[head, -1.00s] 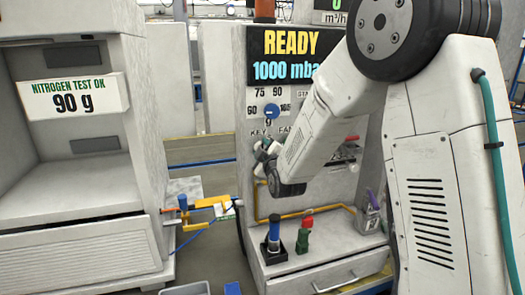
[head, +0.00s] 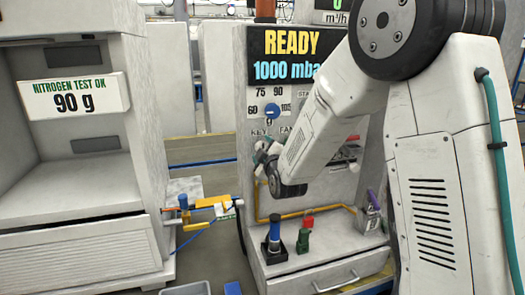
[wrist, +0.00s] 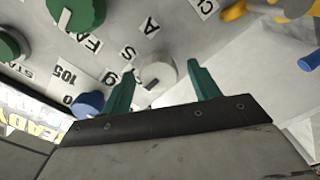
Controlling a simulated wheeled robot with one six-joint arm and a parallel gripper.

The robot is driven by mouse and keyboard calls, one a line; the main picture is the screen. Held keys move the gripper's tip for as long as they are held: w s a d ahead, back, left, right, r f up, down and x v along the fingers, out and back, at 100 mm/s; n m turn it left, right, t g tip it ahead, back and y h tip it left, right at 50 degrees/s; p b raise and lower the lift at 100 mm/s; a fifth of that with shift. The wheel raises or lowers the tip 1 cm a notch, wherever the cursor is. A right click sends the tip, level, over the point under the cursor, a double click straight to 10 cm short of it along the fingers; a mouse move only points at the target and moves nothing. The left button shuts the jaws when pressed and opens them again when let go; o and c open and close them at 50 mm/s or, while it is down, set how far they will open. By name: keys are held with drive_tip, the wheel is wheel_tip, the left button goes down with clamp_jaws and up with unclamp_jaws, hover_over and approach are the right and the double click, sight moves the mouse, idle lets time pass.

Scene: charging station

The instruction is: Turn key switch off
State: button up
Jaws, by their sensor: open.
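The key switch (wrist: 159,75) shows in the wrist view as a round pale grey knob with a small dark mark, on the grey panel. My gripper (wrist: 161,68) is open, with one green finger on each side of the knob. I cannot tell whether either finger touches it. In the head view my gripper (head: 265,155) is at the panel front, just under the KEY and FAN labels. There my gripper and arm hide the switch.
A blue dial (head: 272,111) sits above the labels and also shows in the wrist view (wrist: 89,104). Green knobs (wrist: 78,12) are nearby on the panel. A yellow pipe (head: 318,209), a blue-topped part (head: 275,229) and a green part (head: 303,240) are below on the ledge.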

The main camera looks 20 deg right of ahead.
drive_tip(key=s, duration=0.7)
drive_tip(key=shift+s, duration=0.25)
drive_tip(key=s+f+m+g, duration=0.5)
drive_tip(key=s+f+g, duration=0.4)
drive_tip(key=f+g, duration=0.15)
drive_tip(key=s+d+r+m+g, duration=0.1)
drive_tip(key=s+r, duration=0.3)
drive_tip(key=s, duration=0.6)
drive_tip(key=s+d+r+m+g, duration=0.1)
drive_tip(key=s+r+m+g, duration=0.2)
drive_tip(key=s, duration=0.7)
drive_tip(key=s+d+r+m+g, duration=0.1)
drive_tip(key=s+r+m+g, duration=0.1)
drive_tip(key=s+r, duration=0.4)
drive_tip(key=s, duration=0.4)
drive_tip(key=shift+s+d, duration=0.2)
drive_tip(key=shift+s, duration=0.15)
